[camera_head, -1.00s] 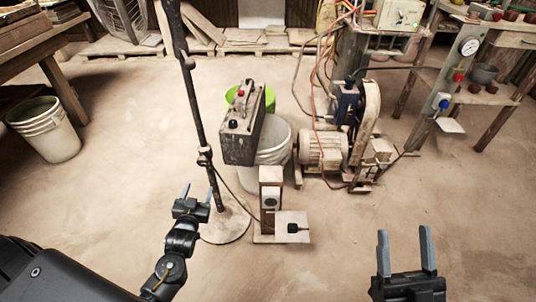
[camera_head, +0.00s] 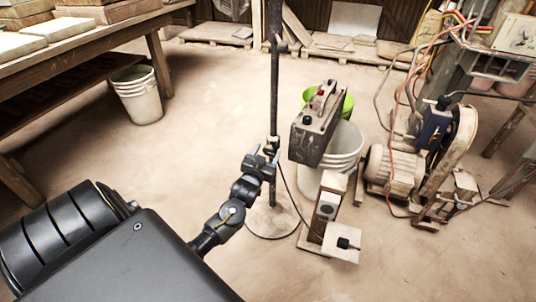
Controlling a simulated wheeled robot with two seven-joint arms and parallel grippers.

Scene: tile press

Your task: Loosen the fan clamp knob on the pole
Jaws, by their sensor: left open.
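A dark upright pole (camera_head: 275,85) stands on a round base (camera_head: 272,218) on the floor, slightly right of the view's middle. A small dark clamp (camera_head: 271,145) sits low on the pole and another dark fitting (camera_head: 281,46) sits higher up. I cannot tell which carries the fan clamp knob. My left gripper (camera_head: 264,156) is open, with its fingers pointing up and away at the height of the lower clamp in the picture. It partly overlaps the pole; I cannot tell whether it touches. My right gripper is out of view.
A grey control box (camera_head: 318,128) hangs right of the pole, before a white bucket (camera_head: 344,145). A small switch stand (camera_head: 326,207) is on the floor nearby. A motor (camera_head: 393,168) stands at the right. A wooden table (camera_head: 95,45) and bucket (camera_head: 137,97) are left.

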